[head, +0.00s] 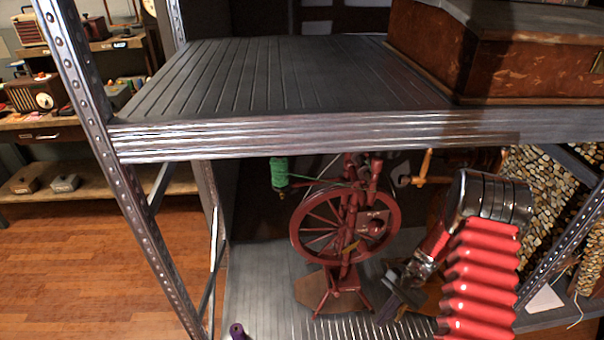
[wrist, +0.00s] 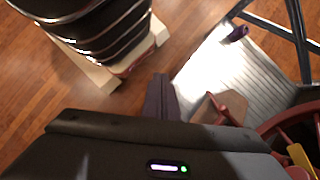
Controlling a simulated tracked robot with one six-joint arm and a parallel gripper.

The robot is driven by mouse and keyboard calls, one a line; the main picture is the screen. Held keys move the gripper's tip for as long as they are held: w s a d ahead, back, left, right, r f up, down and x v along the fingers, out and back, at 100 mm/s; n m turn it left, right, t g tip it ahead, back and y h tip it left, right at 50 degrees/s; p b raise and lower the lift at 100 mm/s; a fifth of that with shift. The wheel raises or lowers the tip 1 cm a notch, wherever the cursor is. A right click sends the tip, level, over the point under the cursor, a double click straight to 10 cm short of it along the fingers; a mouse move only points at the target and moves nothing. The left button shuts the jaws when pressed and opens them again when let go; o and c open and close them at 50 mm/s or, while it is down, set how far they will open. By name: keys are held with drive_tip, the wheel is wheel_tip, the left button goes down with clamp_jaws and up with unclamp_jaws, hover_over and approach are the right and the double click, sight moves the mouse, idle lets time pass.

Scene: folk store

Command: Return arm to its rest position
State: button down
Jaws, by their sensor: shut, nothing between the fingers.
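My gripper (head: 390,312) is in front of the lower shelf in the head view, at the end of my arm with the red bellows. It points down and to the left, just right of the spinning wheel's foot. In the wrist view my gripper (wrist: 160,82) shows its dark fingers together, shut and empty, over the wooden floor beside the shelf. I cannot tell whether it touches anything.
A red spinning wheel (head: 345,225) with green yarn (head: 279,172) stands on the lower metal shelf (head: 255,285). A purple spool (head: 237,332) is near its front left. Above are the upper shelf (head: 250,80) and a brown wooden box (head: 440,50). Floor (head: 90,270) is free at left.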

drive_tip(key=s+a+r+n+t+h, duration=0.1)
drive_tip(key=s+a+r+n+t, duration=0.2)
drive_tip(key=r, duration=1.1)
drive_tip(key=s+a+r+n+t+h, duration=0.2)
drive_tip(key=s+r, duration=0.6)
drive_tip(key=r, duration=0.7)
drive_tip(key=s+a+r+n+t+h, duration=0.2)
drive_tip(key=s+a+r+n+t, duration=0.2)
drive_tip(key=r, duration=1)
drive_tip(key=shift+s+r+n, duration=0.25)
drive_tip(key=shift+s+n, duration=0.45)
drive_tip(key=c, duration=2.5)
unclamp_jaws()
